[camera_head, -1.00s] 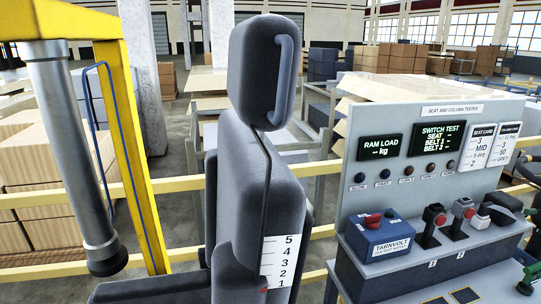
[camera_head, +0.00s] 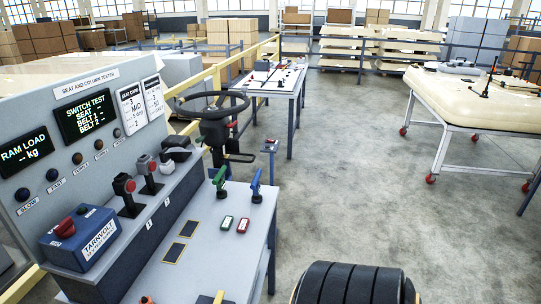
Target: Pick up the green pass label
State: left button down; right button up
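A small green label (camera_head: 226,222) lies flat on the grey bench top (camera_head: 205,258), near its right edge. A red label (camera_head: 243,226) of similar size lies just to its right. Both carry white marks too small to read. Neither of my grippers shows in the head view, and nothing touches the green label.
Behind the labels stand a green-handled tool (camera_head: 219,182) and a blue-handled tool (camera_head: 256,186). A black ribbed cylinder (camera_head: 350,284) is at bottom. Open floor (camera_head: 345,160) lies right.

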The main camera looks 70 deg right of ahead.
aim_at(227, 223)
jog(key=z, duration=1.75)
jog(key=i+l+z, duration=0.1)
jog(key=l+z, duration=0.25)
jog(key=i+l+z, duration=0.15)
jog(key=i+l, duration=0.35)
jog(key=i+l+z, duration=0.15)
jog(key=i+l, duration=0.3)
jog(key=i+l+z, duration=0.15)
jog(key=i+l, duration=0.2)
jog(key=i, duration=0.3)
jog(key=i+u, duration=0.3)
jog(key=i+l+u, duration=0.3)
jog(key=i, duration=0.15)
jog(key=i+l+u, duration=0.1)
jog(key=i+u, duration=0.2)
jog(key=i, duration=0.05)
